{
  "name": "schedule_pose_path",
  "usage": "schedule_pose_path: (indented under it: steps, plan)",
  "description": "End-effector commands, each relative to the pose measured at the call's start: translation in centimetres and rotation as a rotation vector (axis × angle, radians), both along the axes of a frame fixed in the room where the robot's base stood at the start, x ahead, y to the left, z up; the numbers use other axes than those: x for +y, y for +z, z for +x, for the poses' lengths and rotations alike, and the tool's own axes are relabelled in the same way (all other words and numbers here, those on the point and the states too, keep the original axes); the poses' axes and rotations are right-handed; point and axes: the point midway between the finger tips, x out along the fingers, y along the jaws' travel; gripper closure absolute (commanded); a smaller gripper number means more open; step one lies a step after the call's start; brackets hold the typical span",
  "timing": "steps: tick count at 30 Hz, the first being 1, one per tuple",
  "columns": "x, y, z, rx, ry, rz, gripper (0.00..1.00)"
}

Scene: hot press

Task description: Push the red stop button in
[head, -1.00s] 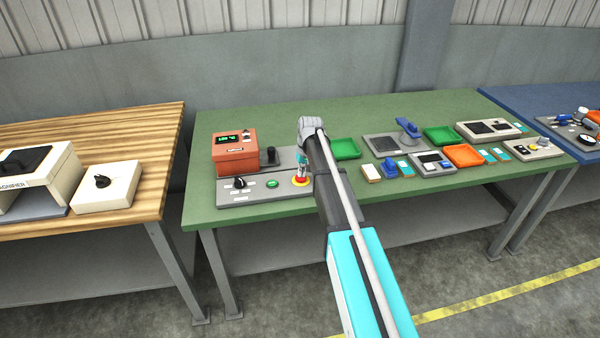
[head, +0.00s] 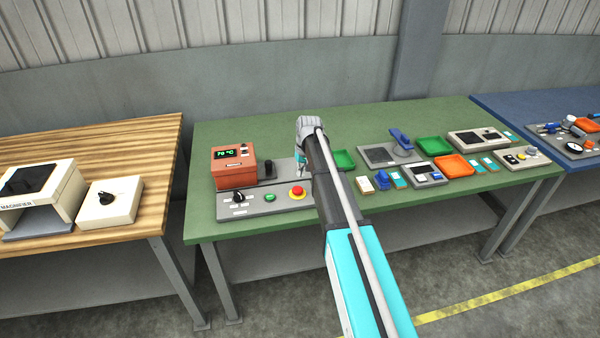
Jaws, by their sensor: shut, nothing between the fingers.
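The red stop button (head: 297,191) sits on a yellow ring at the right end of the grey control panel (head: 235,213) on the green table. Its red top is in clear view. I cannot tell how deep it sits. My gripper (head: 299,172) is shut and empty, pointing down above and behind the button in the picture, with a visible gap to it. My arm's wrist hides part of the press area behind.
The panel also holds a black knob (head: 238,197) and a green button (head: 270,198). An orange box (head: 234,170) with a green display stands behind. Green (head: 435,146) and orange (head: 454,166) trays and small devices lie to the right.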

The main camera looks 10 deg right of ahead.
Motion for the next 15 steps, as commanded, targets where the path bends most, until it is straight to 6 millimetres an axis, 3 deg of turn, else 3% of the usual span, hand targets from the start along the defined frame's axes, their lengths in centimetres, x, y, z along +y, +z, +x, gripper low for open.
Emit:
schedule_pose_path:
  steps: [15]
  plan:
    - [-0.6, 4.8, -0.1, 0.0, 0.0, 0.0, 1.0]
